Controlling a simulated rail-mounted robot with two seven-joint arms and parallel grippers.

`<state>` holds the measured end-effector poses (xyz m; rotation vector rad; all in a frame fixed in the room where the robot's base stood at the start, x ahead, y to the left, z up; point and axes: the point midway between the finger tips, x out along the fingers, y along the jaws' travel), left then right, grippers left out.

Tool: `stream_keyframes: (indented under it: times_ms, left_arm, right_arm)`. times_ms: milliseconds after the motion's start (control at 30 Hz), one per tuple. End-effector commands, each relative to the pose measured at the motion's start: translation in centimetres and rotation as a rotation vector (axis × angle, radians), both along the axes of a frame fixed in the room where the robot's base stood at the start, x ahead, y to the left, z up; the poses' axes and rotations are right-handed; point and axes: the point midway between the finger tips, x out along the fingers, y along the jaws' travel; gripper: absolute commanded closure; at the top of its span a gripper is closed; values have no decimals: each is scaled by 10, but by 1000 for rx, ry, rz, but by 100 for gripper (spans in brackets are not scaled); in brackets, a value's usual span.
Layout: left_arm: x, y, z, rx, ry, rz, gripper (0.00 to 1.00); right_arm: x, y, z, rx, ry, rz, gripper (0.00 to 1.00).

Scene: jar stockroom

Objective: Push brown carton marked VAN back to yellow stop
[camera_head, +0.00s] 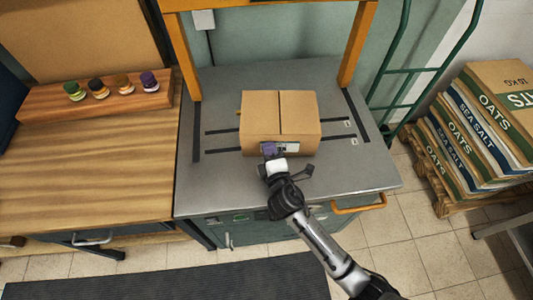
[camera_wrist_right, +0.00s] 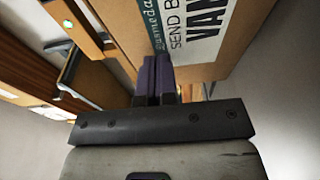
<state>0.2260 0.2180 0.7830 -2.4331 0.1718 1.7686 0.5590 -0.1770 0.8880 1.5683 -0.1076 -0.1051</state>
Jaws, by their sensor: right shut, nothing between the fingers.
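The brown carton (camera_head: 280,112) sits upright on the grey metal bench top (camera_head: 350,180), across two dark slots. A white label is on its front face. In the right wrist view the carton (camera_wrist_right: 240,50) fills the upper right, and its label reads VAN in part. My right gripper (camera_head: 269,150) is shut and empty, its purple fingers right at the front face, left of centre. In the wrist view the fingers (camera_wrist_right: 158,78) overlap the carton's front; I cannot tell if they touch. A small yellow piece (camera_head: 238,113) shows beside the carton's left side; the carton may hide more of it. My left gripper is out of view.
Orange posts (camera_head: 357,45) rise at both back corners of the bench. A wooden counter (camera_head: 85,165) with a rack of several small jars (camera_head: 98,88) adjoins on the left. A green hand truck (camera_head: 405,70) and stacked sacks (camera_head: 475,125) stand right. The bench right of the carton is clear.

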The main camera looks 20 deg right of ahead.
Motion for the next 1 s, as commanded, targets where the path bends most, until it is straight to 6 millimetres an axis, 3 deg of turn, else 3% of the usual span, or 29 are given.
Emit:
stream_keyframes:
  times_ms: [367, 633, 1000]
  left_arm:
    - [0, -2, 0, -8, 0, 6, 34]
    - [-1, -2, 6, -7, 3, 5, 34]
    - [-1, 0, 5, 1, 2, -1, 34]
  right_arm:
    - [1, -2, 0, 0, 0, 0, 100]
    - [15, -20, -1, 0, 3, 0, 100]
    - [12, -15, -2, 3, 5, 5, 100]
